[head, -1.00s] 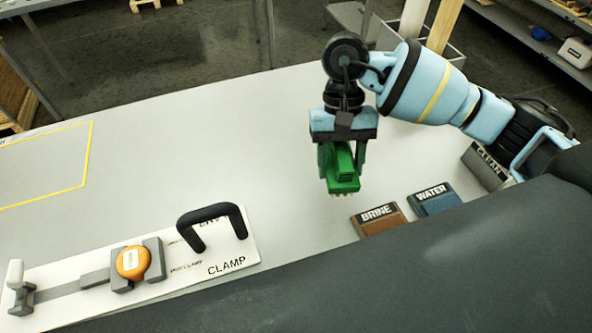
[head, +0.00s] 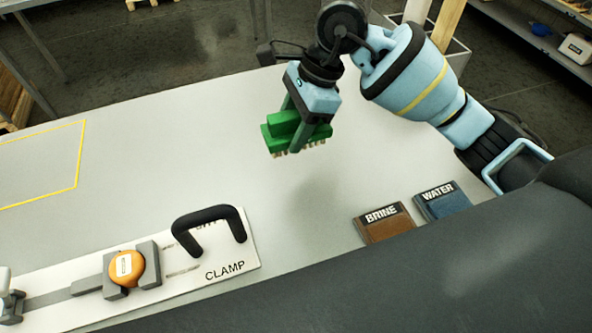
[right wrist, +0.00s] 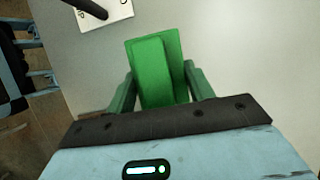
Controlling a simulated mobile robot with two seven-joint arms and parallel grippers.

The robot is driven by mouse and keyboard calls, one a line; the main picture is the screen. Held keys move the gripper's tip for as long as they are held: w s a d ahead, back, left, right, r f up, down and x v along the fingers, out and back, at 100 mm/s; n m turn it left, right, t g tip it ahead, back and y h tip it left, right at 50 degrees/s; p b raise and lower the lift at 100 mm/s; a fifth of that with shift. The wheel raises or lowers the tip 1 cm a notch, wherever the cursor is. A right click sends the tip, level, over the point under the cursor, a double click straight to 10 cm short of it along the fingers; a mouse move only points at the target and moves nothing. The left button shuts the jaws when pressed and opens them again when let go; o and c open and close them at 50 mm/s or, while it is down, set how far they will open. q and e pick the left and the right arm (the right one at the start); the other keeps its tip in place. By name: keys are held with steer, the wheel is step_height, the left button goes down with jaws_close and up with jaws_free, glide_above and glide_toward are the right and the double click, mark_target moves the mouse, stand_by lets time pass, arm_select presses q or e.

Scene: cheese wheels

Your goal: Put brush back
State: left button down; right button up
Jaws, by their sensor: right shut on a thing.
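The brush is a green block (head: 296,133) with short pale bristles on its underside, seen in the head view at the centre. My right gripper (head: 298,118) is shut on it and holds it above the grey table (head: 180,130), bristles down. In the right wrist view the green brush (right wrist: 158,70) sits between the two fingers of my right gripper (right wrist: 160,92). My left gripper is not clearly visible in the head view.
Brown BRINE (head: 388,228) and blue WATER (head: 447,205) blocks lie at the right. A yellow outline (head: 79,160) marks the left of the table. The middle is clear.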

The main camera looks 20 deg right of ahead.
steer(key=shift+f, duration=5)
steer(key=shift+f, duration=0.1)
steer(key=o, duration=0.9)
steer(key=shift+o, duration=0.2)
steer(key=v, duration=1.2)
